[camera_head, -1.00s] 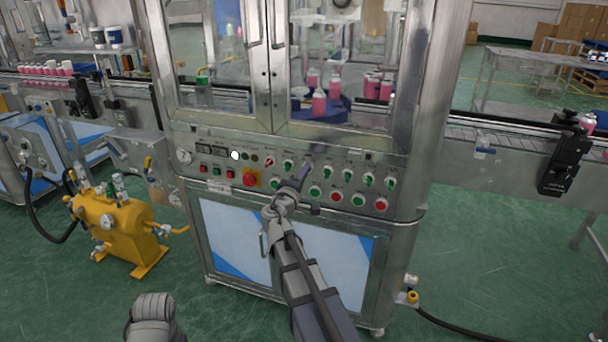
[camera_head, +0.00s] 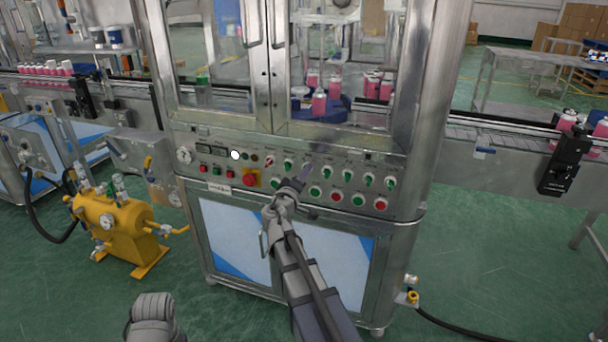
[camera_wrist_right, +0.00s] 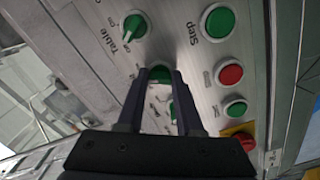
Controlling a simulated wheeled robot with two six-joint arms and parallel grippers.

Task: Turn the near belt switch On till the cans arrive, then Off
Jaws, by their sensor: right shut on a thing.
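My right gripper (camera_head: 302,176) is at the control panel (camera_head: 403,182) in the head view, its fingers pointing into the upper row of switches. In the right wrist view its two dark fingers (camera_wrist_right: 160,75) are closed around a green rotary switch (camera_wrist_right: 160,71), which is partly hidden between them. Its label and exact setting cannot be read. Pink cans (camera_head: 319,101) stand inside the glass cabinet. More pink cans (camera_head: 566,122) are on the belt (camera_head: 500,135) at the right. My left gripper is out of view; only a grey part of that arm shows at the bottom.
A green switch labelled Table (camera_wrist_right: 134,27) and a green Step button (camera_wrist_right: 219,22) sit close to the fingers. A red emergency knob (camera_head: 250,180) is left of the gripper. A yellow tank (camera_head: 115,230) stands on the floor at left.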

